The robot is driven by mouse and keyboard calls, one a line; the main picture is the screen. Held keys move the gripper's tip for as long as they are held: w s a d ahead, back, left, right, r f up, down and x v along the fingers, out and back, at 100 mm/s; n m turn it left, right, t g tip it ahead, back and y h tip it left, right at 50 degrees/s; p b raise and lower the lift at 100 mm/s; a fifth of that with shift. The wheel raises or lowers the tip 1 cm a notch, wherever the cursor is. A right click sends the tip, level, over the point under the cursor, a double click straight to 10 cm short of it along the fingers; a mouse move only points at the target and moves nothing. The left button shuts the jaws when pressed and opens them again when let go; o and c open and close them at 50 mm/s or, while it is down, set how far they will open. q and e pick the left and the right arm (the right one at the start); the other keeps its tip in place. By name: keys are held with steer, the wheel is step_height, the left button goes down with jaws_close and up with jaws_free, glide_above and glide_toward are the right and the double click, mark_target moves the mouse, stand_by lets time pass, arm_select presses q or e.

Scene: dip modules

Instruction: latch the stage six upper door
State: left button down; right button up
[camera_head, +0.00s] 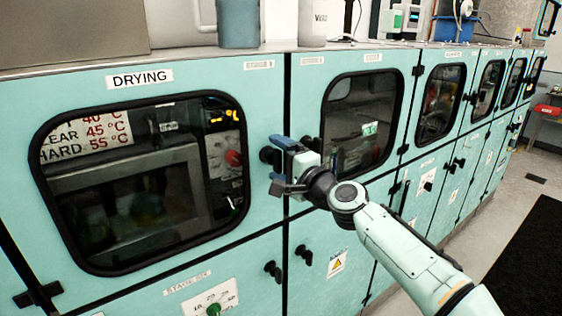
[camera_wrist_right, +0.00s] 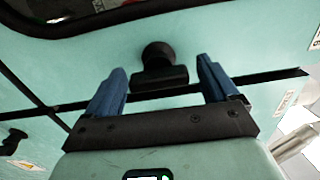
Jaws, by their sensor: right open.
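The upper door with the DRYING label (camera_head: 262,105) is teal with a large black-rimmed window. It looks flush with the cabinet front. Its black latch knob (camera_head: 267,155) sits near its right edge. In the right wrist view the knob (camera_wrist_right: 160,68) has a round hub and a flat bar. My right gripper (camera_head: 281,166) is open in front of this knob in the head view. In the right wrist view its blue fingers (camera_wrist_right: 163,88) stand on either side of the bar, with gaps showing. I cannot tell whether the latch is engaged. My left gripper is not in view.
A neighbouring upper door (camera_head: 316,90) lies right of the seam. Lower doors carry black knobs (camera_head: 272,270) and a yellow warning label (camera_head: 336,262). Containers such as a grey-blue one (camera_head: 239,22) stand on top. The floor (camera_head: 535,170) at the right is open, with a black mat (camera_head: 525,250).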

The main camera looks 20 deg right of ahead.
steer(key=shift+s+d+f+b, duration=0.1)
steer(key=shift+s+d+b, duration=0.15)
steer(key=shift+s+b, duration=0.15)
steer(key=b+v, duration=0.4)
steer(key=v, duration=0.8)
steer(key=shift+s+b, duration=0.25)
steer(key=shift+b, duration=0.15)
steer(key=shift+w, duration=0.1)
